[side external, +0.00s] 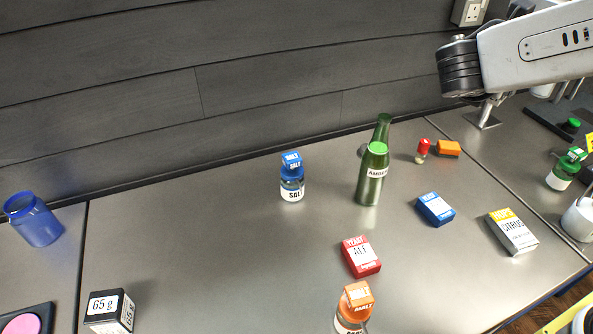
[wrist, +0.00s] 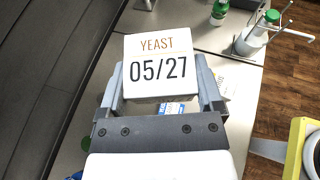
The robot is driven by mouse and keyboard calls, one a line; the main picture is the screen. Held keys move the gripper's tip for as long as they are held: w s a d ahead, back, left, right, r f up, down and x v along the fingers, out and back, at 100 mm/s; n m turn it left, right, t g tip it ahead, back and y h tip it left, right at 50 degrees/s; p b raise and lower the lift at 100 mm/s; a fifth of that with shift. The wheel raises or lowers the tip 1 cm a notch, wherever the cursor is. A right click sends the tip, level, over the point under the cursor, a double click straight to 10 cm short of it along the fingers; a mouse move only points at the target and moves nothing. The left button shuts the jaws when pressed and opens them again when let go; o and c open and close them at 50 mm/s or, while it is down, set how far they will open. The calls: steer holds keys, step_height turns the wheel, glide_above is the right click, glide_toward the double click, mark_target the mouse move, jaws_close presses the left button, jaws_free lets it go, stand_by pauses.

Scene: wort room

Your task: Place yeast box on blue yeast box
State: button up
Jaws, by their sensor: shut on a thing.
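My gripper (wrist: 158,84) shows in the wrist view, its two grey fingers shut on a white yeast box (wrist: 157,60). The box's face reads "YEAST 05/27". A blue box with a white label (side external: 435,209) lies flat on the grey worktop in the side external view, right of the green bottle; its lettering is too small to read. A bit of a blue and white thing (wrist: 172,108) shows below the held box in the wrist view, mostly hidden by the box and gripper. The gripper and held box are outside the side external view.
A green bottle (side external: 372,178) and salt jar (side external: 292,184) are behind and left. The worktop's middle left is clear.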

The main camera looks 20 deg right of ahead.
glide_above(434, 208)
step_height(434, 208, down, 20)
steer(key=shift+r, duration=0.15)
stand_by(0.4)
steer(key=shift+f, duration=2.2)
steer(key=shift+f, duration=1.8)
steer(key=o, duration=1)
steer(key=shift+f, duration=0.1)
steer(key=shift+o, duration=0.2)
